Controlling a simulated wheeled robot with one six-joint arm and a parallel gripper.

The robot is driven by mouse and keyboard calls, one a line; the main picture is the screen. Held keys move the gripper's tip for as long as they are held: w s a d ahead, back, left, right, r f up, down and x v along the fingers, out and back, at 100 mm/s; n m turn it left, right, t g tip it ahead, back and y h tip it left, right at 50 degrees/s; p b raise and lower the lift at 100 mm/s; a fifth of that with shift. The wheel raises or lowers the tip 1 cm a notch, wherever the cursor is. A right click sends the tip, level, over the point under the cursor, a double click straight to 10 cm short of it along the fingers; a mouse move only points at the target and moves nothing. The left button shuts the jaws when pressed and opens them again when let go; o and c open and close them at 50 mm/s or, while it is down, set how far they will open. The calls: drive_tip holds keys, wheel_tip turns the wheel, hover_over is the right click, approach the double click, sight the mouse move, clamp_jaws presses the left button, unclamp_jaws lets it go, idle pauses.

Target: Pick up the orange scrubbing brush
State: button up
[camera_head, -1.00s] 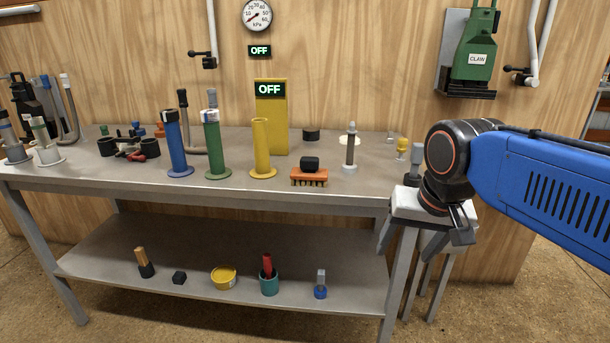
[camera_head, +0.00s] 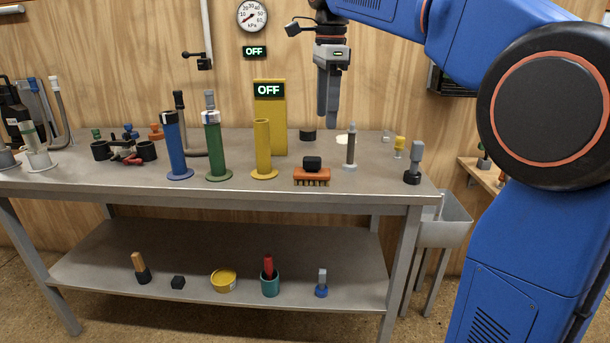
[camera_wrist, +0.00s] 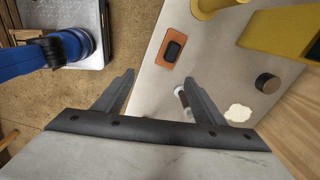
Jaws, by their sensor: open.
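The orange scrubbing brush (camera_head: 312,177) sits bristles down near the front edge of the grey bench top, with a black block-shaped grip on its back. In the wrist view the brush (camera_wrist: 169,53) shows from above, beyond and between the two fingers. My gripper (camera_head: 328,126) hangs fingers down above the bench, higher than the brush and slightly to its right. In the wrist view my gripper (camera_wrist: 163,85) has its fingers spread, with nothing held between them.
A yellow tube on a base (camera_head: 263,150) stands just left of the brush. A grey post (camera_head: 350,148) stands to its right. A yellow box marked OFF (camera_head: 270,117) and a black cylinder (camera_head: 307,134) are behind. Blue (camera_head: 175,147) and green (camera_head: 213,147) tubes stand farther left.

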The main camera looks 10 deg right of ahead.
drive_tip(key=w+a+r+m, duration=0.2)
drive_tip(key=w, duration=0.2)
approach(312, 157)
drive_tip(key=shift+m+g, duration=0.3)
drive_tip(key=shift+m, duration=0.1)
drive_tip(key=f, duration=0.4)
drive_tip(key=w+f, duration=0.1)
drive_tip(key=f, duration=0.1)
drive_tip(key=shift+a+f, duration=0.1)
drive_tip(key=shift+f, duration=0.05)
drive_tip(key=shift+s+f, duration=0.2)
drive_tip(key=shift+f, duration=1.2)
drive_tip(key=shift+s+f, duration=0.2)
drive_tip(key=shift+f, duration=1.2)
drive_tip(key=c, duration=1.2)
